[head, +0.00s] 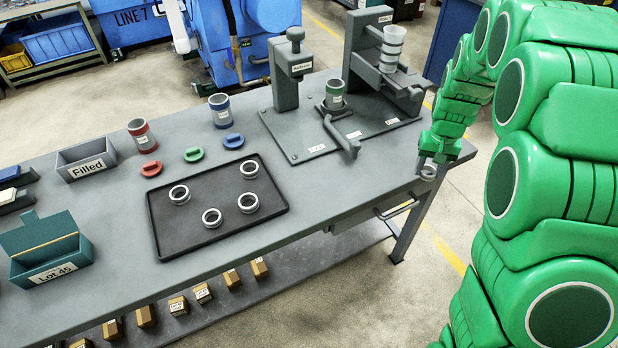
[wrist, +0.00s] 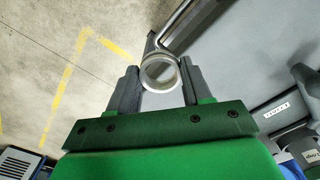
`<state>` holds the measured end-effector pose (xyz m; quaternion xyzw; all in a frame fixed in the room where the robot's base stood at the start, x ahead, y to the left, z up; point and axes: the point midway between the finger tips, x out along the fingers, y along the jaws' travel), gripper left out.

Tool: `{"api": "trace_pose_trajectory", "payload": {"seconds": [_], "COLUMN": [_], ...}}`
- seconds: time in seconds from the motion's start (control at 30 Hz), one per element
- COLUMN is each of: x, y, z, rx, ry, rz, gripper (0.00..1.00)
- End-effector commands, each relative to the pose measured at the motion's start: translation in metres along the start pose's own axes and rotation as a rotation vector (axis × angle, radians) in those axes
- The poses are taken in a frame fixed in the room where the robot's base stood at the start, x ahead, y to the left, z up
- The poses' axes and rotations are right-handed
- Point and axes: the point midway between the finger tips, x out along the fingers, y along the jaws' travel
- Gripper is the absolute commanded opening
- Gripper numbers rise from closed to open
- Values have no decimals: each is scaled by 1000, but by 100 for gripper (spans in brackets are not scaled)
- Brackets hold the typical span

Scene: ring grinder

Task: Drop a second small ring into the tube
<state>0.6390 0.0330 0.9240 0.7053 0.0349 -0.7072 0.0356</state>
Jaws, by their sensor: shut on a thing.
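My gripper (head: 430,162) is shut on a small metal ring (head: 428,173), just off the right end of the workbench. In the wrist view the same ring (wrist: 146,79) sits between the two grey fingers of the gripper (wrist: 158,78). A green-banded tube (head: 335,94) stands upright in the holder on the fixture plate, left of my gripper. A red-banded tube (head: 141,134) and a blue-banded tube (head: 220,111) stand upright farther left on the bench. Whether rings lie inside these tubes I cannot tell. Several loose rings (head: 212,217) lie on the black tray (head: 168,238).
Red (head: 151,168), green (head: 194,154) and blue (head: 234,140) caps lie by the tray. A clear ribbed cup stack (head: 391,48) stands on the rear fixture. A lever (head: 343,137) juts out before the green-banded tube. A "Filled" bin (head: 87,163) stands left.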

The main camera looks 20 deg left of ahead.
Motion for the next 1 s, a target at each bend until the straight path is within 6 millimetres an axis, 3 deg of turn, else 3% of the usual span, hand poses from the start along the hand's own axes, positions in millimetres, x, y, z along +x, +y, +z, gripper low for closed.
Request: {"api": "trace_pose_trajectory", "payload": {"seconds": [0.1,0.5,1.0], "x": [-12,-44,-78], "y": [-32,-127,-219], "z": [12,65,154], "rx": [-95,-421,-828], "ry": [3,3,7], "rz": [1,4,2], "gripper": [17,17,17]}}
